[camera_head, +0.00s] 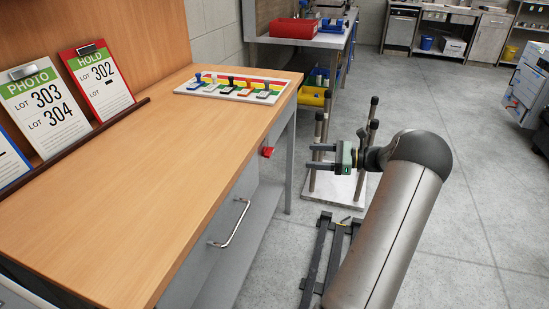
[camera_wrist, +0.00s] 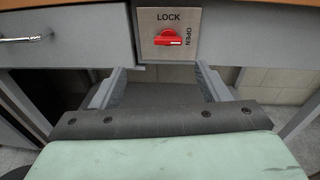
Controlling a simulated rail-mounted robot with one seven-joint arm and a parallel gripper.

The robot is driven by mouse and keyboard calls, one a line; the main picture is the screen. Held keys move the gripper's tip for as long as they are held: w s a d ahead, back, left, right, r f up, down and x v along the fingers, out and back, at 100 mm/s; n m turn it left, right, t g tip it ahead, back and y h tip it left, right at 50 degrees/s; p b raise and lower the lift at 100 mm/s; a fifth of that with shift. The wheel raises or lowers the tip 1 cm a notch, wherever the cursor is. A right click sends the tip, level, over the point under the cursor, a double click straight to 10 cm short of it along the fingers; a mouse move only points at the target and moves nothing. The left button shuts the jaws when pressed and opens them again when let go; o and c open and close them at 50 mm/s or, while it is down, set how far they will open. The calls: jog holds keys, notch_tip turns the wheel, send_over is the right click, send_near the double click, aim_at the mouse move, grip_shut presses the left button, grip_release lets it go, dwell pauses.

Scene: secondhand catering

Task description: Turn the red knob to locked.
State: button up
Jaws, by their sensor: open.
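The red knob (camera_wrist: 168,38) sits on a square metal plate (camera_wrist: 148,50) on the front of the grey cabinet. The plate reads LOCK above the knob and OPEN at its right. The knob's bar lies roughly level, with its light mark toward OPEN. The knob also shows in the head view (camera_head: 267,152), below the table's edge. My gripper (camera_head: 310,156) is open and empty, to the right of the knob and apart from it. In the wrist view the two fingers of my gripper (camera_wrist: 162,72) are spread below the plate, pointing toward the cabinet.
A drawer handle (camera_head: 230,224) sticks out of the cabinet front. The wooden tabletop (camera_head: 150,180) overhangs above the knob and bears a colored rack (camera_head: 236,87). A stand with upright posts (camera_head: 345,190) is behind my gripper. Floor between cabinet and arm is mostly free.

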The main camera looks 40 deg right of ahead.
aim_at(268, 152)
jog(key=w+a+f+m+t+b, duration=0.1)
jog(key=w+a+f, duration=0.1)
jog(key=w+a, duration=0.5)
jog(key=w, duration=0.4)
jog(key=shift+w+a+m+t+h, duration=0.3)
jog(key=shift+w+m+t, duration=0.1)
jog(key=shift+f, duration=0.1)
jog(key=c, duration=1)
